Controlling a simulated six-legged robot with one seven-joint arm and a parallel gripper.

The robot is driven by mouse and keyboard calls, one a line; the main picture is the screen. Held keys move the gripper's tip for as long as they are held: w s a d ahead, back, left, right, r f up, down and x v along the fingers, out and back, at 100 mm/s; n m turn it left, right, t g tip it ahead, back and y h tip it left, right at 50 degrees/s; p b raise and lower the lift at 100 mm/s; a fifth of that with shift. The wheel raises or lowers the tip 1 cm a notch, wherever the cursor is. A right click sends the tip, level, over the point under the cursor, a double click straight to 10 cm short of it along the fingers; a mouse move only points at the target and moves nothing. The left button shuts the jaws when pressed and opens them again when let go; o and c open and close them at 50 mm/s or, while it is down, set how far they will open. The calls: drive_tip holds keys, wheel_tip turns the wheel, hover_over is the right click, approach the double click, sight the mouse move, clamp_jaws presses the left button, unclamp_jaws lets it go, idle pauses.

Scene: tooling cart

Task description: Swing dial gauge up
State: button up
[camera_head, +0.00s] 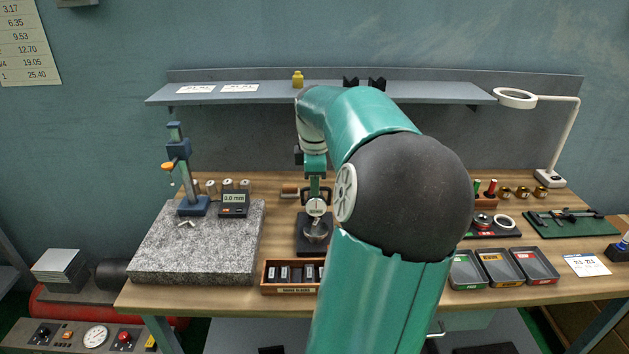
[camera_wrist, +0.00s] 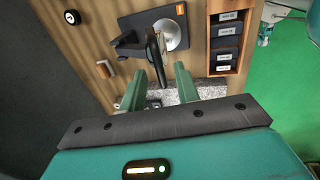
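The dial gauge (camera_head: 316,207) has a round white face and stands upright over a dark base (camera_head: 305,243) with a silver round plate (camera_head: 317,232). In the wrist view the gauge (camera_wrist: 152,46) shows edge-on as a thin dark shape, beside the silver plate (camera_wrist: 171,33). My gripper (camera_head: 316,190) hangs just above and behind the gauge in the head view. In the wrist view its two green fingers (camera_wrist: 168,72) are apart, with nothing clearly held between them. The gauge is close to the fingertips; whether they touch I cannot tell.
A wooden block box (camera_head: 291,290) stands just in front of the gauge base. A granite plate (camera_head: 190,255) with a height stand (camera_head: 180,170) is at left. Colored trays (camera_head: 503,268) lie at right. A shelf (camera_head: 430,92) runs above the bench.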

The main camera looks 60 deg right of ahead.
drive_tip(key=shift+c, duration=0.2)
clamp_jaws()
